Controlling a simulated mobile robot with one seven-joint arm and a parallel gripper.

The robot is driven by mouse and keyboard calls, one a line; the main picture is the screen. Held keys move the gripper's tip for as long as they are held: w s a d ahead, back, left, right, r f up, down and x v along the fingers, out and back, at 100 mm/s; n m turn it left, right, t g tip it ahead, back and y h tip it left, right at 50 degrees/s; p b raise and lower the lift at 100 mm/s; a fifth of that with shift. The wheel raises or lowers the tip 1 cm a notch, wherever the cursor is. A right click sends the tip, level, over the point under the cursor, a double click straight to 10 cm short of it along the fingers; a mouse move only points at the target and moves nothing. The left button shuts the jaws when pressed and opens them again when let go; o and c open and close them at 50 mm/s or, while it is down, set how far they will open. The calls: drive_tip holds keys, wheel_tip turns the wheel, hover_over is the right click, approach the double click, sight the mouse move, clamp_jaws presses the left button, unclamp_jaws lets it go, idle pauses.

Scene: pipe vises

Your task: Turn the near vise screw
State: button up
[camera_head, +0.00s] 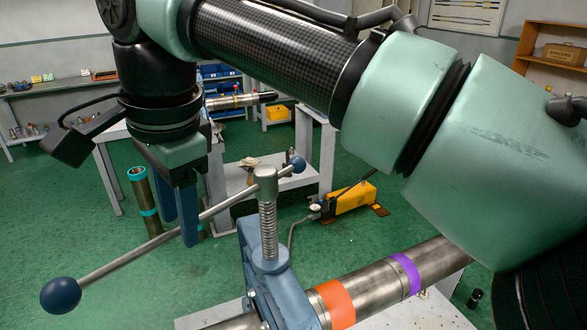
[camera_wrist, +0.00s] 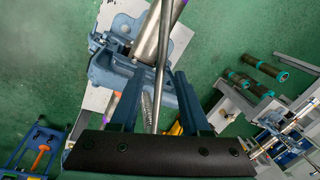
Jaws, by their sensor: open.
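The near vise (camera_head: 238,258) is blue and stands at the bottom middle of the head view, with its upright threaded screw (camera_head: 268,228) on top. A long steel handle bar (camera_head: 128,257) runs through the screw head, with a dark blue ball (camera_head: 61,295) on the near end and a smaller ball (camera_head: 298,164) on the far end. My gripper (camera_head: 180,225) is open, its blue fingers pointing down at the long side of the bar. In the wrist view the bar (camera_wrist: 164,75) passes between the open fingers (camera_wrist: 158,82), with gaps on both sides.
A steel pipe (camera_head: 375,287) with orange and purple bands lies in the vise. A yellow hand pump (camera_head: 352,197) sits on the green floor behind. Dark pipes with teal bands (camera_head: 143,200) stand at left. Another bench with a pipe (camera_head: 240,101) is farther back.

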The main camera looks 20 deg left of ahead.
clamp_jaws()
drive_tip(key=shift+r, duration=0.1)
idle(1.2)
